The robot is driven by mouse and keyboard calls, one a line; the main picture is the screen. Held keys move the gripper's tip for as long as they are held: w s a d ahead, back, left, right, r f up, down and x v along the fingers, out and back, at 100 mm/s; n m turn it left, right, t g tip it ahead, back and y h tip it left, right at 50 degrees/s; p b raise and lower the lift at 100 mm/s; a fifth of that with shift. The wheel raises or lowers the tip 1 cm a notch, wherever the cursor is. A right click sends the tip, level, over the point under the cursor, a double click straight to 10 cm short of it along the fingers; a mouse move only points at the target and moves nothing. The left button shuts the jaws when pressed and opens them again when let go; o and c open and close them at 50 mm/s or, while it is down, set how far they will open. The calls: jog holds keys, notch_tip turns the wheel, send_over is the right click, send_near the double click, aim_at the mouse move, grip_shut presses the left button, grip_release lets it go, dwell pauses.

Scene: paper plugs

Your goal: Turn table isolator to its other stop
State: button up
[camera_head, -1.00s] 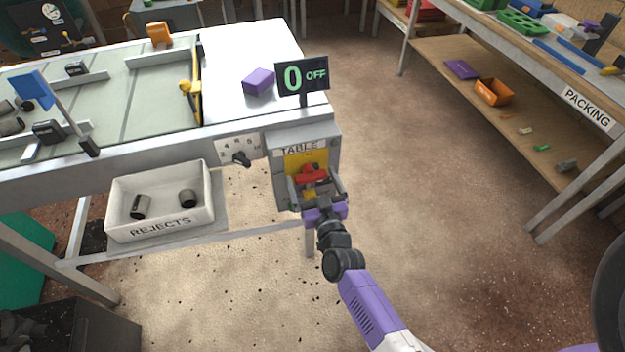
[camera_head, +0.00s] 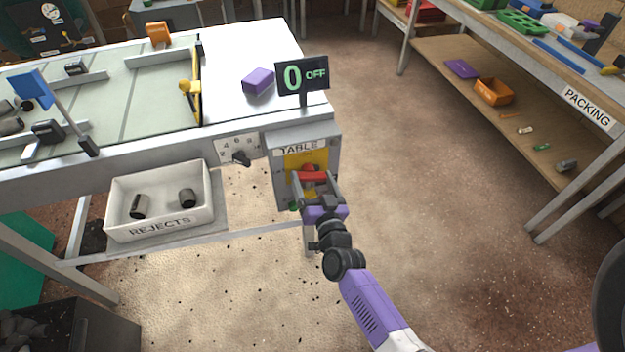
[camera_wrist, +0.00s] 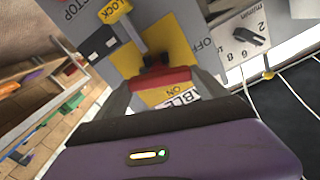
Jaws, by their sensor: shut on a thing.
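The table isolator is a grey box (camera_head: 281,182) marked TABLE on the bench front, with a yellow plate (camera_head: 293,160) and a red handle (camera_head: 313,175). My gripper (camera_head: 315,180) is shut on the red handle, with a finger on each side. In the wrist view the red handle (camera_wrist: 160,78) lies between the fingers, over the yellow plate (camera_wrist: 172,50). OFF and ON markings show on either side of it there. Part of the handle is hidden by my gripper. The display (camera_head: 302,76) above the box reads 0 OFF.
A numbered dial (camera_head: 240,157) sits on the bench edge left of the box. A white REJECTS tray (camera_head: 160,202) with two dark cylinders is below it. A purple block (camera_head: 258,81) lies on the bench top. The floor between bench and PACKING shelf (camera_head: 587,107) is clear.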

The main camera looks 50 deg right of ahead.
jog(key=m, duration=0.3)
jog(key=shift+m, duration=0.4)
jog(key=m+b, duration=0.1)
jog(key=m, duration=0.2)
jog(key=shift+f+m, duration=0.15)
jog(key=shift+m, duration=0.15)
jog(key=m+b, duration=0.1)
jog(key=m, duration=0.5)
jog(key=shift+s+d+f+m+b, duration=0.1)
jog(key=shift+s+d+m+b, duration=0.05)
jog(key=shift+m+b, duration=0.2)
jog(key=o, duration=1.3)
jog(key=v, duration=0.7)
jog(key=shift+s+a+b, duration=0.25)
jog(key=shift+s+b, duration=0.05)
jog(key=shift+b, duration=0.15)
